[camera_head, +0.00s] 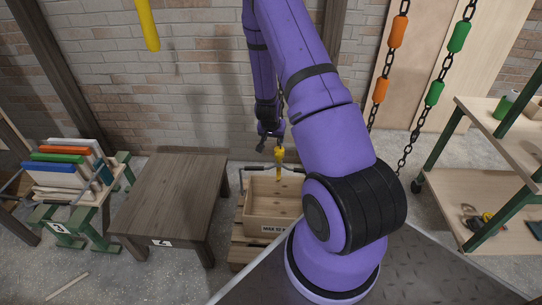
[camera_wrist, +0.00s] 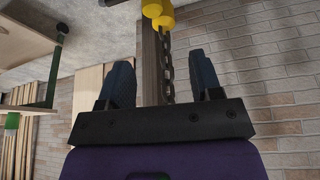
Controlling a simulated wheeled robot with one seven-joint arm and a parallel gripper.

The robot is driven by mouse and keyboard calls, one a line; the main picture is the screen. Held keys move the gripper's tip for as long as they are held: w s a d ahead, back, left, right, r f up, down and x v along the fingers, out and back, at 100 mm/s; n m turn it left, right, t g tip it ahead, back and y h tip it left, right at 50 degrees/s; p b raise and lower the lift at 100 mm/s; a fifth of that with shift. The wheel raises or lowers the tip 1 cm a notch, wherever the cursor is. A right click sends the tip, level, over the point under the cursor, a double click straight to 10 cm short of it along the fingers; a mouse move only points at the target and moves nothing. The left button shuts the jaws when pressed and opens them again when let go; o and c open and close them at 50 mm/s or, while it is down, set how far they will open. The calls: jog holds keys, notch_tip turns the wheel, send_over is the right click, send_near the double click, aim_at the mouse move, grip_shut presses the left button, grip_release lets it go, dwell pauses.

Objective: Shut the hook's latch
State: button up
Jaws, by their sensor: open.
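The yellow hook (camera_head: 280,157) hangs on a chain just above a wooden crate in the head view. In the wrist view the hook (camera_wrist: 158,12) shows at the top edge, partly cut off, with its dark chain (camera_wrist: 168,72) running down from it. The hook's latch is too small or hidden, so I cannot tell its position. My gripper (camera_head: 271,131) is just above the hook. In the wrist view my gripper (camera_wrist: 165,80) has its two dark fingers well apart, with the chain showing between them and nothing visibly held.
The wooden crate (camera_head: 262,226) sits on a pallet below the hook. A brown table (camera_head: 172,195) and a rack of boards (camera_head: 62,170) stand to the left. Chains with orange and green sleeves (camera_head: 435,93) hang to the right, before a shelf (camera_head: 480,185). A yellow bar (camera_head: 147,25) hangs upper left.

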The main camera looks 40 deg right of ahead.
aim_at(279, 155)
jog(key=x, duration=0.8)
jog(key=s+x, duration=0.1)
jog(key=x, duration=0.4)
jog(key=shift+f, duration=0.1)
jog(key=shift+s, duration=0.1)
grip_shut()
